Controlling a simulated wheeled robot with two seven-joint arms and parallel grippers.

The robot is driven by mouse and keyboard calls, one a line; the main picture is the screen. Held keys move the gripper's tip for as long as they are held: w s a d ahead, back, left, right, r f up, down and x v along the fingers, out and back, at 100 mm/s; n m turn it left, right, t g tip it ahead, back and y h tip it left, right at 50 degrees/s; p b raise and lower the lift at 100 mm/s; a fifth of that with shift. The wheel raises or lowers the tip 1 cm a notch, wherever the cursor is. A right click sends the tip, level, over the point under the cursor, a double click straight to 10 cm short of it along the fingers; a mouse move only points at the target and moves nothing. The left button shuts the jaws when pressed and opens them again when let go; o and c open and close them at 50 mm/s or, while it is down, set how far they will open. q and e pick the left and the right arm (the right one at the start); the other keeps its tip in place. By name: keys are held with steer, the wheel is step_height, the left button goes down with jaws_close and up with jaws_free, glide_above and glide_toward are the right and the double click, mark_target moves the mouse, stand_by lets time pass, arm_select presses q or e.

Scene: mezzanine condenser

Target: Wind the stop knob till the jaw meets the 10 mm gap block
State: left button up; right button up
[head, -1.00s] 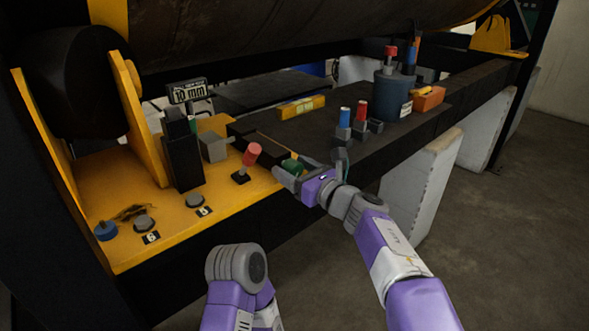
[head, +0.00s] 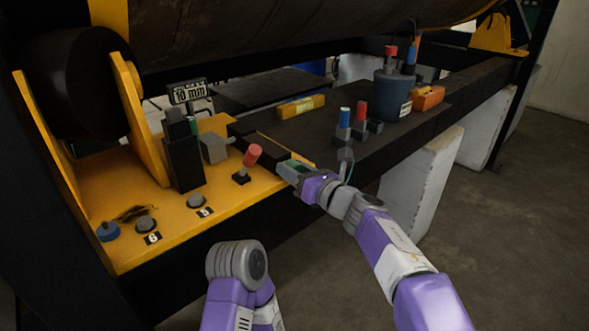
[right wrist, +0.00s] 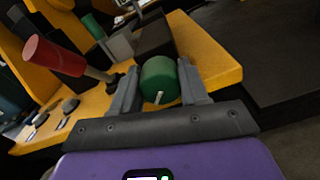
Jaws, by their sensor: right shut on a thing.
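The green stop knob (right wrist: 159,78) sits between the two grey fingers of my right gripper (right wrist: 158,88) in the right wrist view. The fingers are shut on its sides, and a pale pin or mark shows on its near face. In the head view my right gripper (head: 289,170) is at the front edge of the yellow bench, mostly covering the knob. Behind the knob is a dark block (right wrist: 155,38), with a grey block (head: 214,147) to its left. A "10 mm" display (head: 188,92) stands behind. I cannot tell whether jaw and gap block touch. My left gripper is out of view.
A red-topped lever (head: 252,157) stands close left of my right gripper. Grey buttons (head: 146,224) and a blue knob (head: 107,231) are at the left. On the dark ledge are a yellow level (head: 301,106), a dark blue pot (head: 392,96) and small blue- and red-topped items.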

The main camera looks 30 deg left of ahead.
steer(key=o, duration=1.1)
steer(key=shift+c, duration=0.2)
steer(key=b+v, duration=0.1)
steer(key=v, duration=0.6)
steer(key=shift+d, duration=0.3)
steer(key=shift+f, duration=0.1)
